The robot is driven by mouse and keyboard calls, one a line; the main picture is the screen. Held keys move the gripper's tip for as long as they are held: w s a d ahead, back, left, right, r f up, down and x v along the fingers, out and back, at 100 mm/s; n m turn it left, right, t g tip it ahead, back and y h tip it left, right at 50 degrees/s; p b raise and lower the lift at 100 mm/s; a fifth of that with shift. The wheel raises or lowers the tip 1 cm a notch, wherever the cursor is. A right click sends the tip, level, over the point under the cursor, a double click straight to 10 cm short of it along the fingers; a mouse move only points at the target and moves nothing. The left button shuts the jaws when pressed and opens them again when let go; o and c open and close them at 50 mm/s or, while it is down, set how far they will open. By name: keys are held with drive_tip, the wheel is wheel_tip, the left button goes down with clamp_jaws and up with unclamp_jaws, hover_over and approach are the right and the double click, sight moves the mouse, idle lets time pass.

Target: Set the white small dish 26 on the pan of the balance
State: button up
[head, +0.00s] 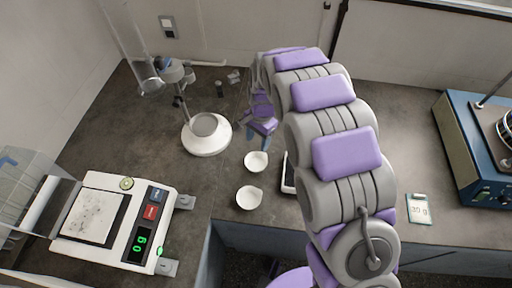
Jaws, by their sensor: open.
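Two small white dishes lie on the dark bench: one (257,161) just below my gripper in the picture, the other (249,197) nearer the front edge. I cannot read a number on either, so I cannot tell which is dish 26. The balance (150,232) stands at the left, its flat square pan (93,217) bare of any dish and its green display reading 0 g. My gripper (253,138) is open, its blue fingertips pointing down beyond the upper dish. It appears empty and apart from both dishes.
A stand with a white round base (206,134) is left of my gripper. A dark-and-white tray (288,178) is partly hidden by my arm. A blue sieve shaker (462,150) and a small card (419,208) are at the right. Bench between dishes and balance is mostly clear.

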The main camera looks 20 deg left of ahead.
drive_tip(key=shift+w+d+r+p, duration=0.1)
drive_tip(key=shift+w+r+p, duration=0.1)
drive_tip(key=shift+r, duration=1.15)
drive_tip(key=shift+w+r+p, duration=0.1)
drive_tip(key=shift+r+p, duration=0.1)
drive_tip(key=shift+r, duration=1.1)
